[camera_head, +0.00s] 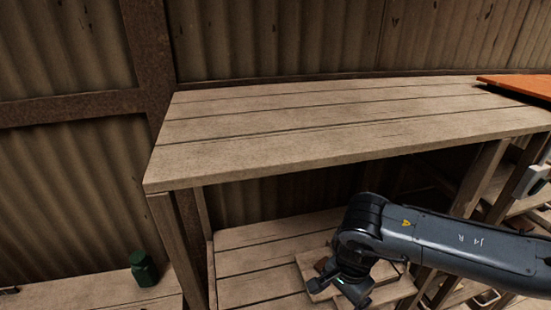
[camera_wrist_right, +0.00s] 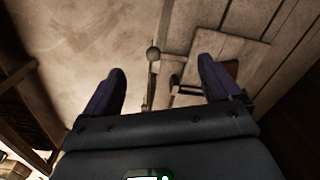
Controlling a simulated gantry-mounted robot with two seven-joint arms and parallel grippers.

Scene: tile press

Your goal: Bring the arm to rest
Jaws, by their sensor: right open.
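My right arm comes in from the right in the head view and bends down at the front of the wooden table (camera_head: 300,135). My right gripper (camera_head: 350,290) is over the lower shelf (camera_head: 250,262), above a small wooden board (camera_head: 312,268). Its fingertips are hard to make out there. In the right wrist view the gripper (camera_wrist_right: 160,78) is open, its two dark fingers wide apart. My left gripper is not in view.
A dark green bottle (camera_head: 143,268) stands on a low wooden surface (camera_head: 95,292) at lower left. A corrugated wall (camera_head: 280,40) stands behind. Table posts flank the lower shelf.

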